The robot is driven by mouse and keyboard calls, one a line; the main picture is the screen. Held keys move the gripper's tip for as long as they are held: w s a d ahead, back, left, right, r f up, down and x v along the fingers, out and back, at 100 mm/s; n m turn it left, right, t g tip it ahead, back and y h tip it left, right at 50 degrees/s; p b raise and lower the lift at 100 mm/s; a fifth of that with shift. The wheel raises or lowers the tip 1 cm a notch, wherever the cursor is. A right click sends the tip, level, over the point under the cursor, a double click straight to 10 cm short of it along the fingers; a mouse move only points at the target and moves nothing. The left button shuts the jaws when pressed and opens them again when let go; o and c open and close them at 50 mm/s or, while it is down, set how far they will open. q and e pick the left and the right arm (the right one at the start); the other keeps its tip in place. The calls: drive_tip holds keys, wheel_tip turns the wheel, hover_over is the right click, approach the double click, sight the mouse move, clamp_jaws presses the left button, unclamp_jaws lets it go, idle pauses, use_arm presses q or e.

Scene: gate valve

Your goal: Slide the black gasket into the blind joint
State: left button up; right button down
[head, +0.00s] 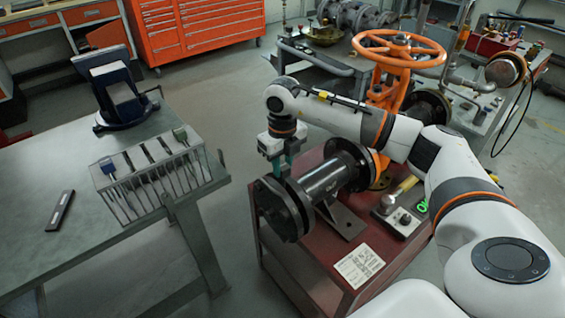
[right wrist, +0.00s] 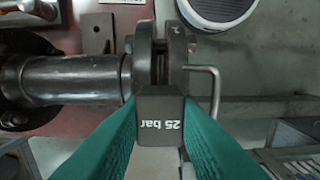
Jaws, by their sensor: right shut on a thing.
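My right gripper (head: 283,160) has green fingers and points down over the end flanges of the black pipe. In the right wrist view its fingers (right wrist: 160,125) are shut on the black gasket (right wrist: 160,112), on a dark tab that reads "25 bar" upside down. The blind joint (head: 283,208) is the pair of round black flanges at the pipe's near left end. In the right wrist view the joint (right wrist: 146,55) shows a narrow gap between its flanges, in line with the tab. The gasket below the tab is hidden, so I cannot tell how far it is in. My left gripper is not in view.
The black pipe (head: 325,180) runs to an orange handwheel valve (head: 398,50) on a dark red cart (head: 300,262). A bent metal rod (right wrist: 213,85) stands close beside the joint. A slotted rack (head: 160,175) and a black bar (head: 60,210) are on the left table (head: 35,255).

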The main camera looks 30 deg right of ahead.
drive_tip(key=shift+f+b, duration=1)
drive_tip(key=shift+f, duration=0.55)
drive_tip(key=c, duration=1.1)
unclamp_jaws()
drive_tip(key=shift+o, duration=0.2)
wheel_tip(320, 180, up, 12)
drive_tip(key=shift+r+b, duration=0.1)
drive_tip(key=shift+b, duration=0.45)
